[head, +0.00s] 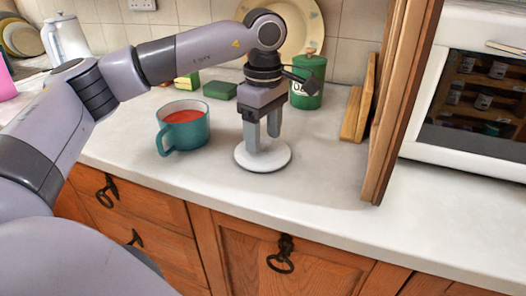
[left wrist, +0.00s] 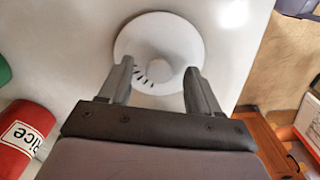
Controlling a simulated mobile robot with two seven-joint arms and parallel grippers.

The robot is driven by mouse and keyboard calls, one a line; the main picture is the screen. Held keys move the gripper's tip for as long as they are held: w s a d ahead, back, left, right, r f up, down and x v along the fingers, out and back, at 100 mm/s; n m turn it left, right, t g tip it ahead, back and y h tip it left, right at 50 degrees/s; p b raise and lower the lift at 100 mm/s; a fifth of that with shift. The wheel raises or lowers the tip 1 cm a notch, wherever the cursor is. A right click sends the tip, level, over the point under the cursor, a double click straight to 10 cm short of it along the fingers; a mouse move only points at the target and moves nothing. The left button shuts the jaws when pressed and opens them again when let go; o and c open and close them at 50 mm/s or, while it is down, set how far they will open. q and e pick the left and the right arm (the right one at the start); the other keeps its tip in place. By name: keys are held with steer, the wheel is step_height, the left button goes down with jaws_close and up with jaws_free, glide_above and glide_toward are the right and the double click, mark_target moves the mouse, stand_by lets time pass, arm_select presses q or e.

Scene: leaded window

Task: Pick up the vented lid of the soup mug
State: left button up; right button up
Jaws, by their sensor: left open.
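The white vented lid (head: 277,158) lies flat on the counter near its front edge, to the right of the soup mug. In the left wrist view the lid (left wrist: 165,38) shows a round central knob and several dark slots. The teal soup mug (head: 191,136) stands upright and uncovered, with red soup inside. My left gripper (head: 263,143) points down over the lid, open. In the left wrist view its fingers (left wrist: 161,75) are on either side of the knob, with gaps; I cannot tell how far above the lid the tips are. My right gripper is not in view.
A green canister (head: 309,82) stands behind the gripper, with wooden boards (head: 361,105) to its right. A wooden panel (head: 400,90) and white microwave (head: 470,140) bound the right. A red canister (left wrist: 22,142) shows in the wrist view.

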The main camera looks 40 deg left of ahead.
arm_select(q)
steer(key=shift+f, duration=0.55)
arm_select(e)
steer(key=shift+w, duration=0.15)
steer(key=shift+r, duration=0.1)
arm_select(q)
steer(key=c, duration=1.1)
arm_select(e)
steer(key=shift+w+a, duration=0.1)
